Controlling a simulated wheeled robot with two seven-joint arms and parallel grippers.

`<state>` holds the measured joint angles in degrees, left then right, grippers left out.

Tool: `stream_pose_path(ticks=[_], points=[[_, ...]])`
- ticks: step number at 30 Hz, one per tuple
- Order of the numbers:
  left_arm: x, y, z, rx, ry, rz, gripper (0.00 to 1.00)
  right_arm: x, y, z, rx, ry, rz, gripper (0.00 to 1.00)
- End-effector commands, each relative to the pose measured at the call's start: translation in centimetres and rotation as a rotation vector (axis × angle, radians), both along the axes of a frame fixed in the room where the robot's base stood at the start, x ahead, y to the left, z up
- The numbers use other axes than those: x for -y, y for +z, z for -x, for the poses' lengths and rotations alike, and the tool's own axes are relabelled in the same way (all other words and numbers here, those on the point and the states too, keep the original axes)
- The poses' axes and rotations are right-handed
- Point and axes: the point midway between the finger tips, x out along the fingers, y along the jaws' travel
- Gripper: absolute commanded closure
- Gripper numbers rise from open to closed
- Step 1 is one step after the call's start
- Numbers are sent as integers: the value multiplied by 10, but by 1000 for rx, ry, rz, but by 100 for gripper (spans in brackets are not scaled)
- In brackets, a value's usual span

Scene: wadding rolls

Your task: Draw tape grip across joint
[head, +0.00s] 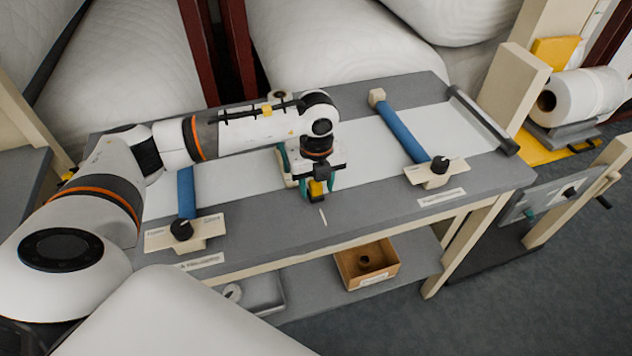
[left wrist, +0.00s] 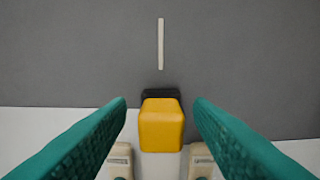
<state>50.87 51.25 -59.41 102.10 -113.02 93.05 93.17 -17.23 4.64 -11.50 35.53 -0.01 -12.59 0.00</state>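The yellow tape grip (left wrist: 161,125) with a black part behind it stands at the near edge of the white sheet (head: 368,152). It also shows in the head view (head: 316,188), below my left wrist. My left gripper (left wrist: 160,103) has its green fingers on either side of the grip, with a narrow gap on each side. In the head view the left gripper (head: 317,184) points down over the bench's front half. The joint is not clearly visible under my arm. A pale strip mark (left wrist: 161,44) lies on the grey bench in front of the grip. My right gripper is not in view.
Blue clamp bars lie across the sheet at left (head: 186,190) and right (head: 400,132), with black knobs on cream plates. An open wooden box (head: 367,264) sits on the lower shelf. Large white rolls stand behind the bench (head: 434,85).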

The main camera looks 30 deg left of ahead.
Motion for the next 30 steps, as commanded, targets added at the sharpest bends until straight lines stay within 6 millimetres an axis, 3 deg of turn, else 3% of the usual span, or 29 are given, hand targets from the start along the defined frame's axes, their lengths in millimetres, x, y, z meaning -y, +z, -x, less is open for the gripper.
stream_pose_path(ticks=[6,10,21,30], points=[[-1,1,0,1,1,-2,53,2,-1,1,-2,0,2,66],[-1,13,-1,3,1,-2,53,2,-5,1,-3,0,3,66],[0,89,-1,6,1,0,53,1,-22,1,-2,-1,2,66],[1,119,1,1,0,-2,53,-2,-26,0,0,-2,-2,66]])
